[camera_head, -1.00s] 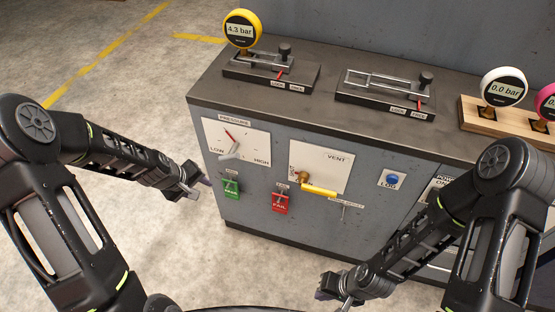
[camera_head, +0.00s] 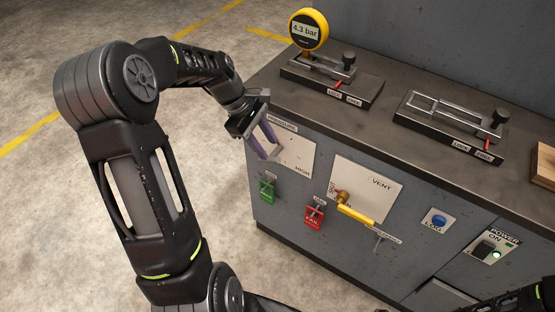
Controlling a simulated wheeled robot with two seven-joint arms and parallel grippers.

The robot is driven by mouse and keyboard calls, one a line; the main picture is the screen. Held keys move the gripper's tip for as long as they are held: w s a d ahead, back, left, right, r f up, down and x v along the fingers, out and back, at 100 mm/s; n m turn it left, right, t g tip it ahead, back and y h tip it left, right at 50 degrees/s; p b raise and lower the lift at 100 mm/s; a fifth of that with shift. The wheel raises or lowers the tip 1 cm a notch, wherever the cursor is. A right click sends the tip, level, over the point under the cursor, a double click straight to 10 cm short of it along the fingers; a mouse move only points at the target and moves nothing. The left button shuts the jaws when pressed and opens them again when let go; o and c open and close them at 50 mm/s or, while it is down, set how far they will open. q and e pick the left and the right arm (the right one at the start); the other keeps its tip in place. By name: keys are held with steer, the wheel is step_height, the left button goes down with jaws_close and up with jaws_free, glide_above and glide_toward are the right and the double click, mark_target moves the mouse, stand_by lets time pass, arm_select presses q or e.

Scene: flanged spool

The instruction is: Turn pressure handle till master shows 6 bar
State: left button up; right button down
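The yellow round gauge (camera_head: 308,31) stands at the back left of the bench top and reads 4.3 bar. I cannot read a master label on it. The PRESSURE panel (camera_head: 298,150) is on the cabinet's front at the upper left, its left part covered by my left gripper. The grey pressure handle (camera_head: 275,155) shows only as a small tip beside the fingertips; its pointer is hidden. My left gripper (camera_head: 271,150) is at the handle, its two purplish fingers apart. I cannot tell whether they touch the handle. My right gripper is out of view.
Below the panel are a green switch (camera_head: 267,191) and a red FAIL switch (camera_head: 314,214). The yellow VENT lever (camera_head: 355,214) sticks out to the right. A blue LOG button (camera_head: 438,220) and a lit POWER switch (camera_head: 484,249) are further right. Two slide clamps lie on top.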

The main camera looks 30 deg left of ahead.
mark_target(275, 158)
arm_select(q)
steer(key=x, duration=0.7)
steer(key=shift+d+f, duration=0.1)
steer(key=shift+f, duration=0.05)
steer(key=shift+c, duration=0.6)
jaws_close()
